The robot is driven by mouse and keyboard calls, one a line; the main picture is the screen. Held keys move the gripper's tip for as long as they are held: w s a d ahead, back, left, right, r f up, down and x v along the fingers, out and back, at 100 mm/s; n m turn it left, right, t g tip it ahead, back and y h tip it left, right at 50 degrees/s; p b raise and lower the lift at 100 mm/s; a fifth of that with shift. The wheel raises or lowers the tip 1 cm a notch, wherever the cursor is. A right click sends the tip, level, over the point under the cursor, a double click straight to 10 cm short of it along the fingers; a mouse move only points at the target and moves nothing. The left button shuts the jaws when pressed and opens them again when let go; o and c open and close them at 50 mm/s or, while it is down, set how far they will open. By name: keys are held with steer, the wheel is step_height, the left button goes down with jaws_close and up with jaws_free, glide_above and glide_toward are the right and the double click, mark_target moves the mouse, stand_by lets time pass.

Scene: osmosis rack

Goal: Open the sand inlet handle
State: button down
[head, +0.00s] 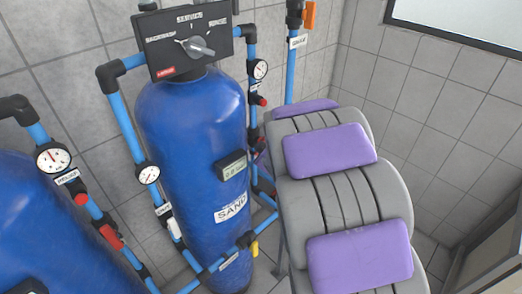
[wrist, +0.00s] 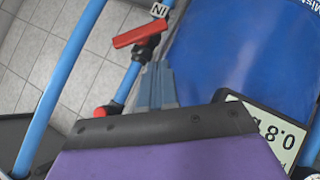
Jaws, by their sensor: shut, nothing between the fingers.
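The sand tank (head: 195,130) is a tall blue cylinder with a "SAND" label in the head view. In the wrist view, a red valve handle (wrist: 138,33) sits on a thin blue pipe beside a tag reading "IN" and lies across the pipe. A small red handle (head: 262,101) also shows on the pipe right of the tank in the head view. My gripper (wrist: 155,68) is shut and empty, its grey fingers pointing up the picture just below the red handle. Whether they touch it is unclear. The head view does not show the fingers, with my arm in front.
A digital display (wrist: 270,130) is at the lower right of the wrist view, close to my gripper. Another red part (wrist: 108,110) is left of my fingers. A round gauge (head: 260,69) is above the handle. A second blue tank (head: 55,235) stands at left.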

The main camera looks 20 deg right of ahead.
steer(key=shift+p+v, duration=0.3)
steer(key=shift+v, duration=2.65)
steer(key=s+a+f+m+g+b, duration=0.1)
steer(key=s+a+g, duration=0.3)
steer(key=s, duration=0.7)
steer(key=s+a+f+m+g+y+b, duration=0.1)
steer(key=s+a+f+m+g+b, duration=0.1)
steer(key=s, duration=1)
steer(key=s+a+f+m+g+b, duration=0.1)
steer(key=s+a+g, duration=0.5)
steer(key=s, duration=0.6)
steer(key=a+m+b, duration=0.1)
steer(key=m, duration=0.1)
steer(key=shift+f+m+y, duration=0.25)
steer(key=shift+m+y, duration=0.05)
steer(key=shift+m, duration=0.1)
steer(key=shift+w+a, duration=0.15)
steer(key=shift+w, duration=0.05)
